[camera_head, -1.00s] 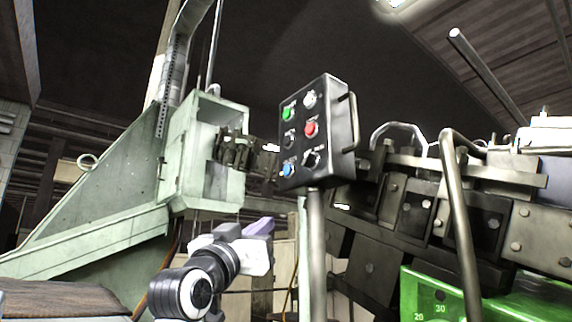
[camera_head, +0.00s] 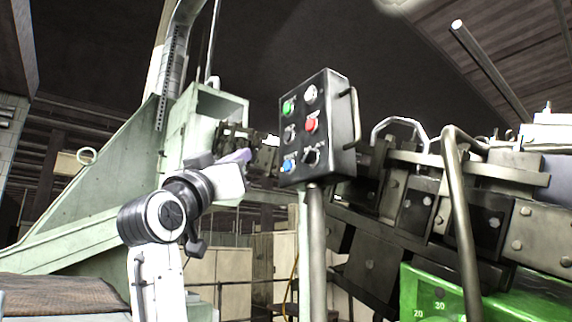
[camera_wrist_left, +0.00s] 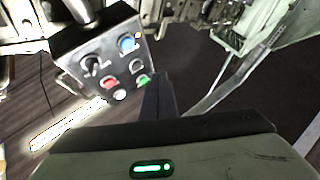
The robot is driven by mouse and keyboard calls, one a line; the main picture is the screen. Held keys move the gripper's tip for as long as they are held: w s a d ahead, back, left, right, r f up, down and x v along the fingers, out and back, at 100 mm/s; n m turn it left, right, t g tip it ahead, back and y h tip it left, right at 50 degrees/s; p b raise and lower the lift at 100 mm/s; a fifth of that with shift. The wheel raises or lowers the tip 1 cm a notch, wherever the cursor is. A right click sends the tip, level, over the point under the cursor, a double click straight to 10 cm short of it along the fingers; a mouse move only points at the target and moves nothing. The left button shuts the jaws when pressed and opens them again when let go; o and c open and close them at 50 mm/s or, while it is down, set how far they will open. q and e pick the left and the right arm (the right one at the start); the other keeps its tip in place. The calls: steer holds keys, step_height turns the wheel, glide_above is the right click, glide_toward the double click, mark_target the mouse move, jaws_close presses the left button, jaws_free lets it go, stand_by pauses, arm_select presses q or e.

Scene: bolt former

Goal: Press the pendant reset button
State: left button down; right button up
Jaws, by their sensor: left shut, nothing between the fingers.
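The pendant (camera_head: 319,130) is a black box on a grey pole, with a green button (camera_head: 288,107), a white one (camera_head: 310,94), a red one (camera_head: 311,124), a blue one (camera_head: 289,165) and black controls. Their labels are too small to read. My left gripper (camera_head: 246,155) is shut and empty, left of the pendant at about the height of the blue button, and apart from it. In the left wrist view the pendant (camera_wrist_left: 75,48) appears upside down, with its blue button (camera_wrist_left: 127,43) above and left of the shut fingers (camera_wrist_left: 158,80). My right gripper is not in view.
A pale green open box (camera_head: 205,120) on the machine frame stands behind my left gripper. A side handle (camera_head: 350,120) is on the pendant's right. Dark machine blocks, a bent pipe (camera_head: 460,220) and a green part (camera_head: 440,293) fill the right.

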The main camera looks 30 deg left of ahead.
mark_target(288, 166)
arm_select(q)
steer(key=w+d+p, duration=0.1)
steer(key=w+d, duration=0.2)
steer(key=w, duration=0.3)
steer(key=shift+w, duration=0.35)
steer(key=shift+w, duration=0.15)
stand_by(1.6)
steer(key=shift+w+d, duration=0.1)
steer(key=shift+w, duration=0.15)
steer(key=shift+w+d, duration=0.15)
steer(key=shift+w, duration=0.25)
stand_by(0.8)
stand_by(0.3)
steer(key=shift+s+a+b, duration=0.3)
steer(key=shift+s, duration=0.45)
